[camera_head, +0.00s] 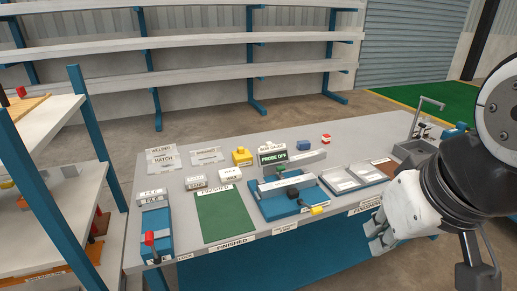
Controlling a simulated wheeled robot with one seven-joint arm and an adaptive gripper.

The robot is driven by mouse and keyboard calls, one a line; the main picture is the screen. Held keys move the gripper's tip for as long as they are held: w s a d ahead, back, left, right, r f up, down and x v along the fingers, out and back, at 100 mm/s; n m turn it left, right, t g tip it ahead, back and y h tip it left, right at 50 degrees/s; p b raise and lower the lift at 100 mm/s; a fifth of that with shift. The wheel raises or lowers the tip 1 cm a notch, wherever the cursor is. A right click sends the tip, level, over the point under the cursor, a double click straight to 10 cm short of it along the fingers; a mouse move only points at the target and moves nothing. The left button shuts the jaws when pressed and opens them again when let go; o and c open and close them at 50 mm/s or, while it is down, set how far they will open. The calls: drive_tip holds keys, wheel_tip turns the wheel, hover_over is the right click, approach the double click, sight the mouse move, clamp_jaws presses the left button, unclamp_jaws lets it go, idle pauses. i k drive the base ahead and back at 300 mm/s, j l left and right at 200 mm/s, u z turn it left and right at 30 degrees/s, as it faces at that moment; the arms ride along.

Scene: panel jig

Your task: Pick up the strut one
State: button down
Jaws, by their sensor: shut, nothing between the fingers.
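No part in view carries a readable label naming it strut one, so I cannot tell which it is. A long grey bar (308,159) lies on the table behind the blue jig (268,209). Flat pale pieces (341,180) lie in a shallow compartmented tray to the right of the jig. My gripper (378,236) is at the right, by the table's front edge, shut and empty. It is apart from the bar and the jig. My arm hides part of the table's right end.
A green mat (224,214) marked finished lies left of the jig. A blue fixture with a red handle (150,239) stands at the front left. A probe display (273,158) and yellow block (242,156) stand behind. A grey handled carrier (410,152) is at the right.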

sight(278, 187)
drive_tip(key=i+j+z, duration=0.3)
drive_tip(key=i+j, duration=0.2)
drive_tip(key=j, duration=0.15)
drive_tip(key=i+j+z, duration=0.35)
drive_tip(key=j, duration=0.4)
drive_tip(key=i, duration=0.1)
